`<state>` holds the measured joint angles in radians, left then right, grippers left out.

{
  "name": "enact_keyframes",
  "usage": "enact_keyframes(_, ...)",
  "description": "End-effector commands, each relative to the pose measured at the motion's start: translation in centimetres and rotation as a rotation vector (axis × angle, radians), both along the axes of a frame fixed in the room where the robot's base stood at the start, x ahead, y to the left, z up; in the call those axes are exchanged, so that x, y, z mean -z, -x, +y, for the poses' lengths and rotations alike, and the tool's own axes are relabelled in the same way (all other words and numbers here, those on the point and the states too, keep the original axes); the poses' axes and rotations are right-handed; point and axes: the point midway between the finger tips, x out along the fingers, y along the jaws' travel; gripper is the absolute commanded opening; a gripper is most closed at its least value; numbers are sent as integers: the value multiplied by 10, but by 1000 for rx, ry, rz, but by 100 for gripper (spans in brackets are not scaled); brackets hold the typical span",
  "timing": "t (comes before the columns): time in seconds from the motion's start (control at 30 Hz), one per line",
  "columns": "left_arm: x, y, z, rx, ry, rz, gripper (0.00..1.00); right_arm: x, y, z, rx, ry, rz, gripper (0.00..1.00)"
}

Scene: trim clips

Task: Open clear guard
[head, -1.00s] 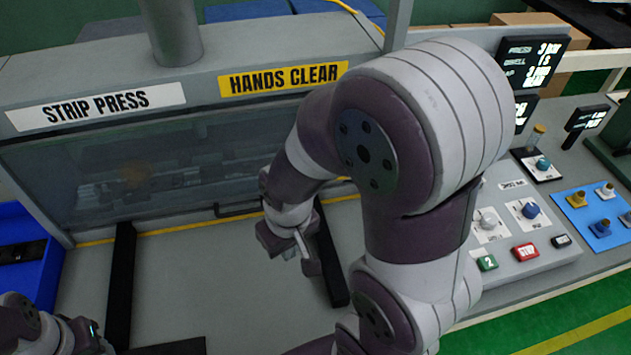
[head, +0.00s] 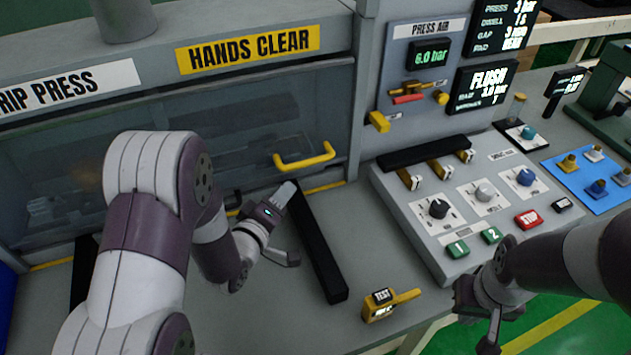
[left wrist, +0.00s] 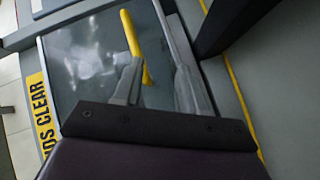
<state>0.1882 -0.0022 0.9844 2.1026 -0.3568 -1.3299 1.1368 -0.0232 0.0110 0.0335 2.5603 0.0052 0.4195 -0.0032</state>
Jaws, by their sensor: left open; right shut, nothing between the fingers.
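The clear guard (head: 250,125) is a see-through panel across the front of the strip press and is down. Its yellow handle (head: 305,158) is at the panel's lower right. My left gripper (head: 291,225) is open and empty, just below and in front of the handle, apart from it. In the left wrist view, the handle (left wrist: 134,45) shows beyond the open fingers (left wrist: 160,85), nearer the left one, with the guard (left wrist: 85,55) behind. My right gripper (head: 490,335) is shut and empty at the lower right, in front of the control box.
Two black rails (head: 320,245) (head: 83,270) lie on the bench. A yellow test gauge (head: 388,302) sits near its front edge. A control box (head: 475,205) with knobs and buttons stands right of the press, below the press air panel (head: 425,70).

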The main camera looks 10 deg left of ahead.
Motion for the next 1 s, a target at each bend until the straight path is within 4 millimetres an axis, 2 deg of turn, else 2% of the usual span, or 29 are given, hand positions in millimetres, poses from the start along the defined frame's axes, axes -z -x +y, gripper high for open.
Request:
enact_keyframes(0.03, 12, 5, 0, -2, 96, -66, 41, 16, 0, 0, 0, 0, -1, 0)
enact_keyframes(0.13, 7, 15, -2, 10, 269, -181, 41, 23, 0, 0, 0, 0, -1, 0)
enact_keyframes(0.27, -1, 18, -4, 26, 367, -247, 41, 24, 0, 0, 0, 0, -1, 0)
enact_keyframes(0.37, -7, 4, -8, 30, 378, -255, 41, 19, 0, 0, 0, 0, -1, 0)
enact_keyframes(0.7, -17, -77, -24, 28, 377, -253, 41, 7, 0, 0, 0, 0, -1, 0)
enact_keyframes(0.83, -18, -94, -27, 25, 375, -251, 41, 5, 0, 0, 0, 0, -1, 0)
enact_keyframes(1.0, -19, -100, -28, 25, 375, -251, 41, 5, 0, 0, 0, 0, -1, 0)
